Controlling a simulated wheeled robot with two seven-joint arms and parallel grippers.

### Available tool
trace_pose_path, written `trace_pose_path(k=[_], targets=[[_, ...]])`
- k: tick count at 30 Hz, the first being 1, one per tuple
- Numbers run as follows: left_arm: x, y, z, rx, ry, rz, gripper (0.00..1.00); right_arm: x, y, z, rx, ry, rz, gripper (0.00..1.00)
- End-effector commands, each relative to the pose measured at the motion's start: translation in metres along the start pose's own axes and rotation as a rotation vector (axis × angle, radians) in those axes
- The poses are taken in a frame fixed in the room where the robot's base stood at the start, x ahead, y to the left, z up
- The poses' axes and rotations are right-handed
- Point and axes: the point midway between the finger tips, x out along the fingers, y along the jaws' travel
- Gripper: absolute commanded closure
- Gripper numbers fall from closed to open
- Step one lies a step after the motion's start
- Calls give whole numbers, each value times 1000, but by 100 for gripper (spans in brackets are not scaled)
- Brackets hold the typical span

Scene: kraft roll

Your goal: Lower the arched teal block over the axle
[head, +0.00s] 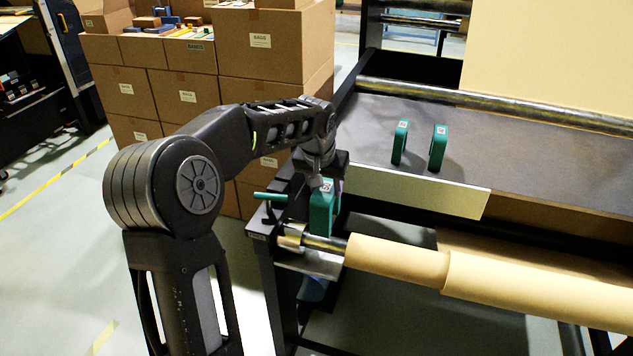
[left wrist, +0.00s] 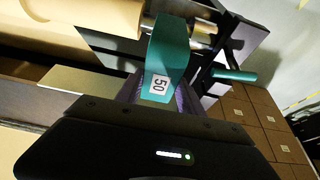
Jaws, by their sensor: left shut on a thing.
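My left gripper (head: 326,182) is shut on the arched teal block (head: 321,212), which hangs upright below it with a white label on top. In the left wrist view the same block (left wrist: 170,55) shows a label reading 50, between the fingers (left wrist: 160,92). The silver axle (head: 325,243) sticks out of the left end of the kraft roll (head: 400,262). The block's lower end is at the axle in the head view; I cannot tell whether it touches or straddles it. The axle (left wrist: 200,38) passes behind the block in the left wrist view. My right gripper is not in view.
Two more arched teal blocks (head: 400,143) (head: 438,148) stand on the dark bench top (head: 510,150). A teal handle (head: 270,196) juts left from the black frame beside the axle. Stacked cardboard boxes (head: 190,95) stand behind my left arm. A pale metal plate (head: 425,190) edges the bench.

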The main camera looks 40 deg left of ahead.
Motion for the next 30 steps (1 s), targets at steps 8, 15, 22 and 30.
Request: trace_pose_path(k=[8,15,22,30], targets=[[-2,0,-4,15,4,6,100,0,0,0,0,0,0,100],[-1,0,-3,14,4,6,100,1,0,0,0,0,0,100],[8,0,1,14,3,6,100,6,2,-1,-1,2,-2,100],[26,0,8,13,2,6,100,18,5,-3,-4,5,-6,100]])
